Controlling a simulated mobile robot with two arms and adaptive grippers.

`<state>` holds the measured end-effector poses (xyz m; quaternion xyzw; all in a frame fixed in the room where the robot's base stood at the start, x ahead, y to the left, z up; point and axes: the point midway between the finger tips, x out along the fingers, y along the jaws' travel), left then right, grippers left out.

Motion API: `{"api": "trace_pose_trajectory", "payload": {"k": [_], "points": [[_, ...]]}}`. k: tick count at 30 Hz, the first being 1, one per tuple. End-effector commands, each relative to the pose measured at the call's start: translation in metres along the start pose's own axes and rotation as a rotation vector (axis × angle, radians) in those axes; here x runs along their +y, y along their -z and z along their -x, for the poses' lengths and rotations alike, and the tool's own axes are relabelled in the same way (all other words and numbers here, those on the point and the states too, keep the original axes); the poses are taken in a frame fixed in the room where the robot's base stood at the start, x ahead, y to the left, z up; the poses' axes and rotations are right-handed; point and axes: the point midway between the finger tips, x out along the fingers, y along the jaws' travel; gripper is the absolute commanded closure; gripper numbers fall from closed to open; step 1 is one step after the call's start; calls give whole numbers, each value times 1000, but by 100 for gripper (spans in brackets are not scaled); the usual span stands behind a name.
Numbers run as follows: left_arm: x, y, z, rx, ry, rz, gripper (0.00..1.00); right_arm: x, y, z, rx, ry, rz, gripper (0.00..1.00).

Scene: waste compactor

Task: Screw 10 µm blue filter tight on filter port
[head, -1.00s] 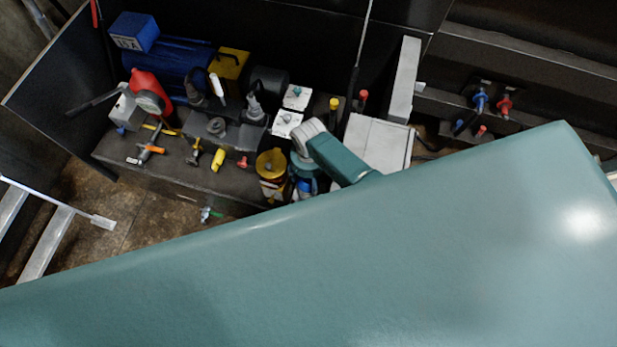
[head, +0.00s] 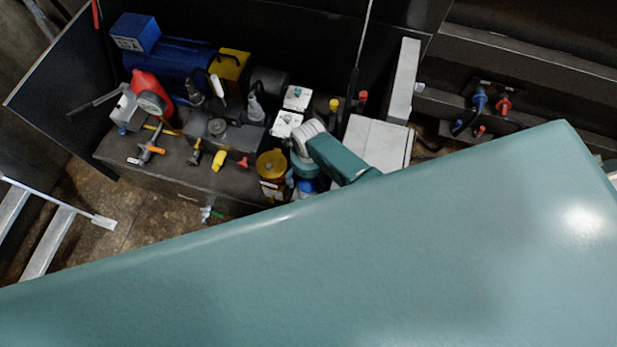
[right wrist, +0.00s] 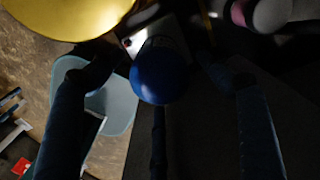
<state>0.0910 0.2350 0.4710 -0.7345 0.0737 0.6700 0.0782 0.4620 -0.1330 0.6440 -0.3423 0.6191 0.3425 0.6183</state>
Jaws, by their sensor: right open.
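The blue filter (head: 309,185) stands upright at the front edge of the dark bench, partly hidden under my right wrist in the head view. In the right wrist view its round blue top (right wrist: 158,76) lies between my two dark fingers. My right gripper (right wrist: 160,68) is open, with one finger on each side of the blue top. I cannot tell whether the fingers touch it. The filter port and the filter's thread are hidden. My left gripper is not in view.
A yellow-topped filter (head: 271,165) stands close to the left of the blue one and also shows in the right wrist view (right wrist: 75,12). A white box (head: 378,140) is to the right.

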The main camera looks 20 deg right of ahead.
Motion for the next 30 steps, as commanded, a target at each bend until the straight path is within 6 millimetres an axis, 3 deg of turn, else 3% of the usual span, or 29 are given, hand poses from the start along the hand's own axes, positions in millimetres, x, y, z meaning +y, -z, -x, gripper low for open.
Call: {"api": "trace_pose_trajectory", "payload": {"k": [9,17,24,30], "points": [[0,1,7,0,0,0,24,0,0,1,0,-1,353,24],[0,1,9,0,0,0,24,1,0,1,0,0,541,24],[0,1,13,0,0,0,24,1,1,0,1,0,855,24],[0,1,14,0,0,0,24,1,1,0,1,1,980,24]]}}
